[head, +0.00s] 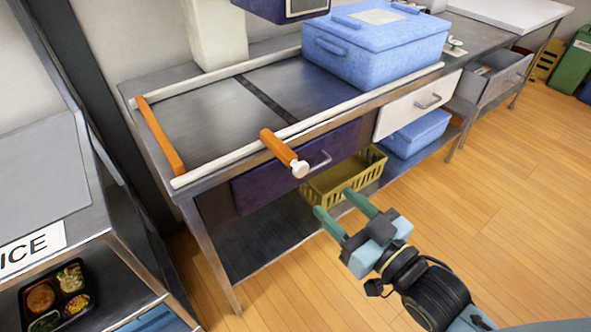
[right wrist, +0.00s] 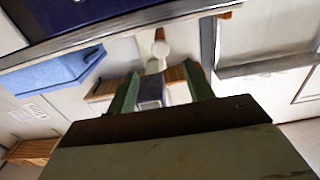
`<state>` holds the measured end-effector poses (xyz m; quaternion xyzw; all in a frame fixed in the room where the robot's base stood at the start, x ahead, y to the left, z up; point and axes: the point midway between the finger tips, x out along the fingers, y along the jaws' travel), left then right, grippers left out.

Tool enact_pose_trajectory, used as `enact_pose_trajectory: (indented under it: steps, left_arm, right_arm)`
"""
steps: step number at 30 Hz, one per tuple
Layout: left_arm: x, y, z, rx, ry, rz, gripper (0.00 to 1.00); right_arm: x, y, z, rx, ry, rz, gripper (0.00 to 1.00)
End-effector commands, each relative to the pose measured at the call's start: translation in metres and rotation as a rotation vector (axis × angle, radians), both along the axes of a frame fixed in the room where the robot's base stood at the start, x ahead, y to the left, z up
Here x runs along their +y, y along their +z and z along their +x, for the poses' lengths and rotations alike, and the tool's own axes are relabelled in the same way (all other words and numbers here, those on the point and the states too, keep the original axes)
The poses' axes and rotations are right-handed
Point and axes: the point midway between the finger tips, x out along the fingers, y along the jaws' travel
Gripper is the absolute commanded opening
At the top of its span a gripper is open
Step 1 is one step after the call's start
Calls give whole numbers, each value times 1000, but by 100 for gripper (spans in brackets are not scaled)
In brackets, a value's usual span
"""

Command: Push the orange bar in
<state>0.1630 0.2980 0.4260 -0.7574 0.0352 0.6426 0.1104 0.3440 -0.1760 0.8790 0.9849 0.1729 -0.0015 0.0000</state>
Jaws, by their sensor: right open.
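One orange bar (head: 280,148) with a round white end (head: 299,168) sticks out over the front rail of the metal table. Another orange bar (head: 160,136) lies across the table's left end between the two white rails. My right gripper (head: 335,202) is open and empty, with teal fingers. It is in front of the table, below and right of the white end and apart from it. In the right wrist view a white rounded end (right wrist: 160,50) shows beyond the fingers (right wrist: 161,82). My left gripper is not in view.
A blue lidded box (head: 372,50) stands on the table's right part. Below are a dark drawer (head: 262,182) with a handle, a yellow basket (head: 335,186) and a blue bin (head: 418,134). A bento tray (head: 52,298) sits at lower left. The tabletop between the rails is clear at left.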

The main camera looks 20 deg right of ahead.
Motion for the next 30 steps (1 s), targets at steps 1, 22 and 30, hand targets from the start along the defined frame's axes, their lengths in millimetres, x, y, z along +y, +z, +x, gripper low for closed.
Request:
enact_pose_trajectory:
  steps: [1,22,30]
  left_arm:
    - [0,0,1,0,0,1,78]
    - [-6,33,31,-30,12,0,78]
    - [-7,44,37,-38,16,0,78]
  right_arm:
    - [1,2,3,-6,1,2,52]
    - [38,2,103,-6,1,1,52]
    - [45,2,122,-4,1,1,52]
